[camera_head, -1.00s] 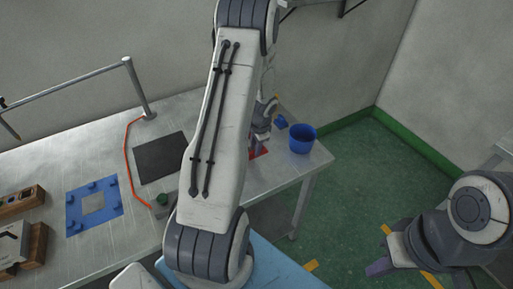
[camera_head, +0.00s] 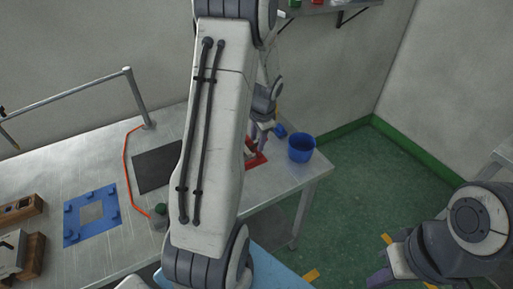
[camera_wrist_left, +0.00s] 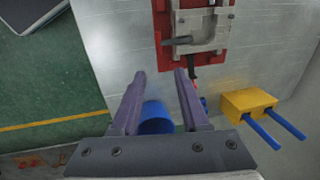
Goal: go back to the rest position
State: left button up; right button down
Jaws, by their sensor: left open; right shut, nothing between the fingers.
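My left arm crosses the middle of the head view. Its gripper (camera_head: 262,131) is partly hidden by the arm link and hangs over the right end of the metal table. In the left wrist view the left gripper (camera_wrist_left: 160,84) is open, its two purple fingers apart with nothing between their tips. A blue cup (camera_wrist_left: 155,119) shows beyond and below the fingers. My right gripper (camera_head: 379,278) is shut and empty, low at the right of the head view above the floor, away from the table.
A red fixture (camera_head: 257,160) with a grey metal block (camera_wrist_left: 202,28) is close to the left gripper. The blue cup (camera_head: 301,147) stands by the table's right edge. A yellow block (camera_wrist_left: 249,102) has blue pegs. A blue frame (camera_head: 92,215) and dark mat (camera_head: 158,168) lie left.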

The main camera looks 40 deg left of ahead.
pick_arm(q)
jog(key=shift+r, duration=0.35)
jog(key=s+d+r+m+h, duration=0.1)
jog(key=s+d+r, duration=0.25)
jog(key=d, duration=0.75)
jog(key=s+d+r, duration=0.2)
jog(key=d+r, duration=0.2)
jog(key=d, duration=0.7)
jog(key=s+d+r+m+h, duration=0.1)
jog(key=s+d, duration=0.4)
jog(key=s, duration=0.3)
jog(key=s+d+r+h, duration=0.1)
jog(key=s+d+r, duration=0.1)
jog(key=s+d, duration=0.4)
jog(key=s, duration=0.3)
jog(key=shift+s+r+m+g, duration=0.2)
jog(key=shift+r+m+g, duration=0.1)
jog(key=shift+m+g, duration=0.1)
